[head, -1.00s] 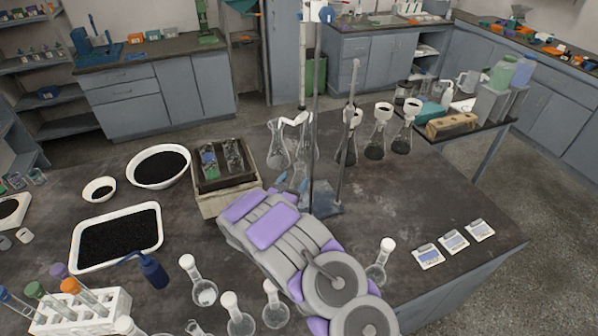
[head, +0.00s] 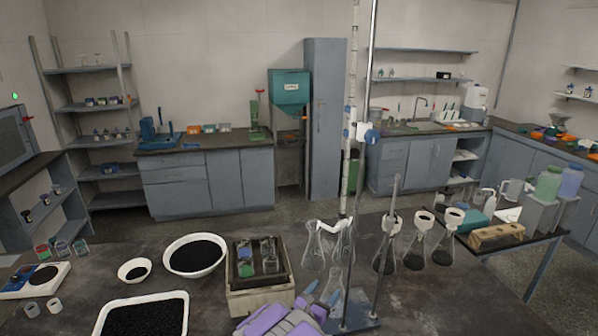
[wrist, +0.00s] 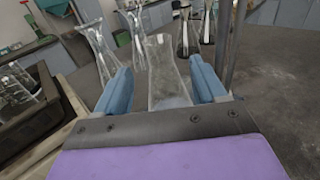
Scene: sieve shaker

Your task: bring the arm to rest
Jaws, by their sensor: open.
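My gripper (wrist: 162,86) is open, with its two blue fingers spread apart in the wrist view. A clear, empty-looking glass flask (wrist: 165,70) shows in the gap between the fingers; neither finger visibly presses on it. In the head view, my purple and grey arm (head: 278,322) comes in from the bottom edge, with the fingers just right of the sieve shaker box (head: 262,299). The lower arm is cut off by the frame.
A retort stand (head: 358,322) with a tall burette rises just right of my gripper. Clear flasks (head: 314,250) stand behind it, and flasks with dark contents (head: 414,250) stand farther right. White basins (head: 195,256) of black grains lie left.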

